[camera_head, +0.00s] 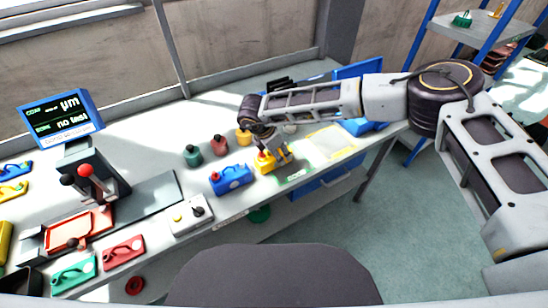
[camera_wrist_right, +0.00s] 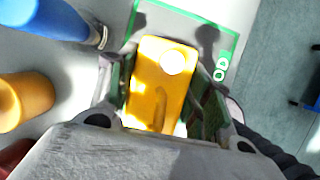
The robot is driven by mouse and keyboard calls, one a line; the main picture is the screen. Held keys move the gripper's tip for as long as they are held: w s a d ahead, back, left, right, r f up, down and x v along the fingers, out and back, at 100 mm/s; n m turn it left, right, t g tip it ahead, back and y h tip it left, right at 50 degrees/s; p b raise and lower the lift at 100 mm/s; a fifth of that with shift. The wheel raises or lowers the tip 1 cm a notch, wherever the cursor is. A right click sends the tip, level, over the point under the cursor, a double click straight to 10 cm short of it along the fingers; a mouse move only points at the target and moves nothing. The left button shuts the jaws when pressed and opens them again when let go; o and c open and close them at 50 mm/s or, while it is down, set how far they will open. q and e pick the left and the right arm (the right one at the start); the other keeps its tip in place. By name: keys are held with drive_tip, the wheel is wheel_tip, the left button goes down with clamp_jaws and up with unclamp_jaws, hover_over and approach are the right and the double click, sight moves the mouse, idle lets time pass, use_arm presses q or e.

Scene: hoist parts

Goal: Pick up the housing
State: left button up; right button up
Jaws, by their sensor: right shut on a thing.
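A yellow housing (camera_head: 265,162) is at the front part of the bench, at the right gripper. In the right wrist view the yellow housing (camera_wrist_right: 157,85) lies between the two fingers, with a round white spot near its far end. My right gripper (camera_head: 275,152) is shut on it, reaching down from the right. The gripper shows in the wrist view too (camera_wrist_right: 160,110), with a finger along each side of the housing. The housing's near end is partly hidden by the gripper body. My left gripper does not show.
A blue housing (camera_head: 231,179) stands just left of the yellow one. Green (camera_head: 193,156), red (camera_head: 220,145) and yellow (camera_head: 243,137) knobbed parts stand behind. A green-outlined marked area (camera_wrist_right: 226,62) lies by the housing. A grey switch box (camera_head: 190,215) is nearer the front edge.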

sight(279, 150)
drive_tip(key=shift+r, duration=0.1)
drive_tip(key=shift+r, duration=0.8)
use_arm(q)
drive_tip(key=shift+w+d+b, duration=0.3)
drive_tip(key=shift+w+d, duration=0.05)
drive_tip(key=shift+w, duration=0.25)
use_arm(e)
drive_tip(key=shift+r, duration=4.2)
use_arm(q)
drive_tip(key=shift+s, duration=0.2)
use_arm(e)
drive_tip(key=shift+f, duration=0.1)
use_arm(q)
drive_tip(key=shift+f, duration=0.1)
use_arm(e)
drive_tip(key=shift+f, duration=0.1)
drive_tip(key=shift+f+b, duration=0.2)
drive_tip(key=shift+b, duration=0.1)
drive_tip(key=shift+f, duration=0.25)
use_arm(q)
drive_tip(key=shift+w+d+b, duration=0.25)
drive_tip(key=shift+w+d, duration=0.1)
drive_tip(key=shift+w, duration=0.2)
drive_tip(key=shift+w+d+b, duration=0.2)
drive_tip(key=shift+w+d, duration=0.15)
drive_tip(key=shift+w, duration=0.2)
use_arm(e)
drive_tip(key=shift+f, duration=0.2)
